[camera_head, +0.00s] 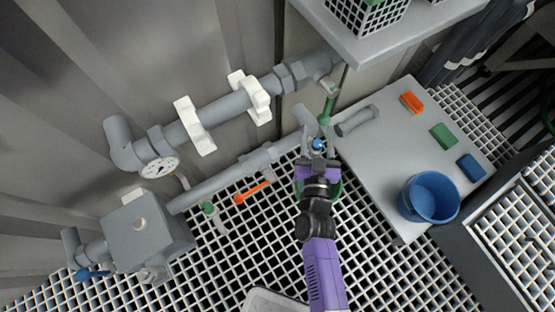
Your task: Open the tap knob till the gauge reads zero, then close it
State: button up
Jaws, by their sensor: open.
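A round white gauge (160,167) sits on the grey pipe at the left; its reading is too small to make out. A small blue knob (318,144) shows at the end of the lower pipe, right at my gripper. My gripper (317,139), on the purple and black arm, is open, with its fingers at either side of the blue knob. Whether they touch it cannot be told. Another blue handle (84,274) is at the lower left by the grey box. A green bucket (336,188) is partly hidden under my gripper.
A grey table (385,150) at the right holds a blue bucket (430,197), coloured blocks (443,137) and a grey cylinder (357,120). A shelf (400,33) overhangs above.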

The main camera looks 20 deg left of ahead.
jog(key=shift+d+m+h, duration=0.15)
jog(key=shift+m+h, duration=0.45)
jog(key=shift+h, duration=0.2)
